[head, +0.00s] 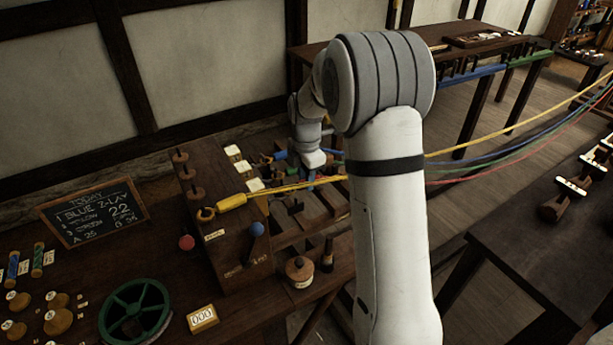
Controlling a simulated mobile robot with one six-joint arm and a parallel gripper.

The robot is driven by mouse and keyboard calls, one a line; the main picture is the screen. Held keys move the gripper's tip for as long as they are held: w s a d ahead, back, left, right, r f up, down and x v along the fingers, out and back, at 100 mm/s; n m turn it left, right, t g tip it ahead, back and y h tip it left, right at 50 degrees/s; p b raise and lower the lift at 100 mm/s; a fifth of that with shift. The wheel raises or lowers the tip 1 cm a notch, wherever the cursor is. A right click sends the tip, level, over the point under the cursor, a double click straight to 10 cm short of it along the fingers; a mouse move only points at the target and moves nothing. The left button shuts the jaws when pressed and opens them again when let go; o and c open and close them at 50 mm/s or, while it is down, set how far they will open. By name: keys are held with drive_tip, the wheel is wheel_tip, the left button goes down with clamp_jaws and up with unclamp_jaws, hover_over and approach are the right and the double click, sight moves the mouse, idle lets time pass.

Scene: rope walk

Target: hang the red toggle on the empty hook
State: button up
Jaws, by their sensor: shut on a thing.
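My gripper (311,177) points down over the dark wooden frame, left of my own forearm. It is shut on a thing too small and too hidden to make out. I cannot pick out the red toggle. A red rope (480,178) comes in from the right and passes behind my arm. A yellow toggle (232,201) sits by a wooden hook (206,214) at the front of the dark hook block (228,258), its yellow rope stretched right. A blue piece (281,155) shows just left of my wrist. Which hook is empty is unclear.
A green wheel (135,311), a chalkboard (94,212) and a counter (202,318) are on the left bench. Yellow, blue and green ropes cross at the right.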

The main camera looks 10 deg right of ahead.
drive_tip(key=shift+f, duration=0.3)
idle(0.4)
drive_tip(key=o, duration=0.9)
drive_tip(key=shift+r+p, duration=2.55)
drive_tip(key=shift+r, duration=1.45)
